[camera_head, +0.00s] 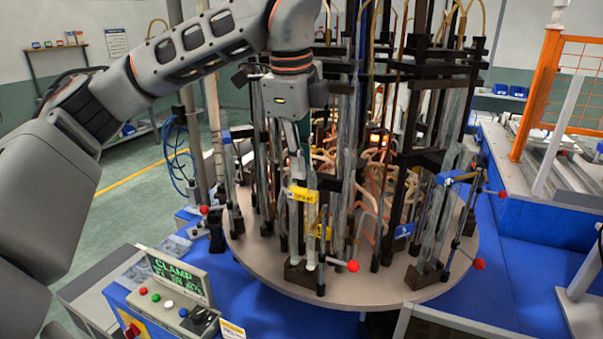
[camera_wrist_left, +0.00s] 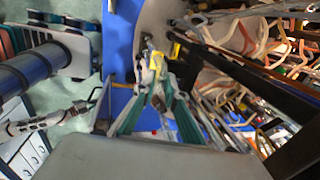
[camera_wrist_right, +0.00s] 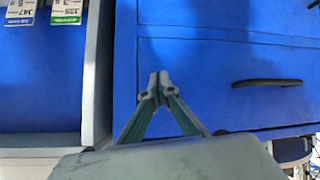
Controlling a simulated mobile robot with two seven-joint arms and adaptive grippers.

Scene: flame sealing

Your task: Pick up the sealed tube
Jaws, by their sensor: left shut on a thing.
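My left gripper (camera_head: 294,150) reaches down from above to the front of the round carousel and is shut on an upright glass tube (camera_head: 311,232). The tube stands low in a dark holder at the carousel's front edge, with a yellow label (camera_head: 302,194) just below the fingers. In the left wrist view the left fingers (camera_wrist_left: 158,72) close in beside the yellow label (camera_wrist_left: 176,50); the grip itself is partly hidden. My right gripper (camera_wrist_right: 158,86) shows only in the right wrist view, its fingertips together and empty in front of a blue cabinet (camera_wrist_right: 215,90).
The round carousel (camera_head: 270,277) carries several other glass tubes, dark posts and red-knobbed clamps close around the left gripper. A control panel (camera_head: 177,290) with a green-lettered screen stands at the front left. An orange fence (camera_head: 540,90) stands at the right.

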